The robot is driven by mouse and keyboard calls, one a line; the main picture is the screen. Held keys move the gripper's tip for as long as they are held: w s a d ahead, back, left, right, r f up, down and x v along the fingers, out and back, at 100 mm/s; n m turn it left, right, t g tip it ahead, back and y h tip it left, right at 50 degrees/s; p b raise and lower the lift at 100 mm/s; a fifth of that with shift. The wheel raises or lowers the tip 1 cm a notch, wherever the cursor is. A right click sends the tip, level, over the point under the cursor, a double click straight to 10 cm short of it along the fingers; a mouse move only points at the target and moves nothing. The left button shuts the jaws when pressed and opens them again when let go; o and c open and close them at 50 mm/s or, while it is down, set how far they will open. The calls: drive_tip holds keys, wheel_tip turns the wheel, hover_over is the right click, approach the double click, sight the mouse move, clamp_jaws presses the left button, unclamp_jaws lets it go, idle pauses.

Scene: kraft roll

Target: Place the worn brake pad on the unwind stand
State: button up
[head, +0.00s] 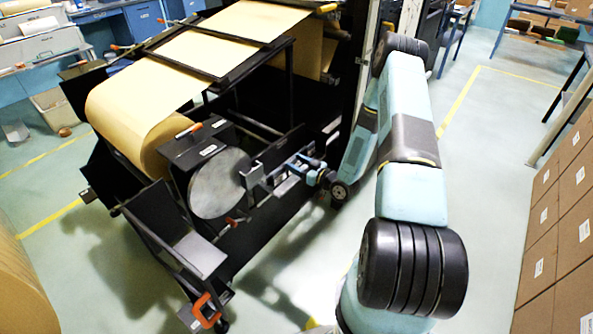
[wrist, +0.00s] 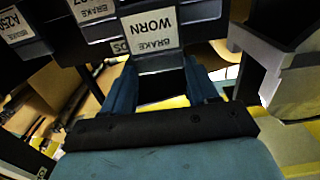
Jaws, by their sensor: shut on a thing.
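The worn brake pad (wrist: 163,64) is a dark block between my finger tips in the wrist view. The pad is too small to tell apart from the dark and grey parts there. I cannot tell whether it touches the stand.
A brown kraft roll (head: 130,115) lies on the stand. More labelled dark parts (wrist: 95,12) are close to my gripper in the wrist view, with a grey block (wrist: 285,75) at right. Cartons (head: 560,220) line the right side. The floor between is clear.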

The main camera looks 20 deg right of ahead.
drive_tip(key=shift+w+f, duration=0.3)
drive_tip(key=shift+f, duration=1.5)
drive_tip(key=shift+f, duration=0.1)
drive_tip(key=o, duration=1.4)
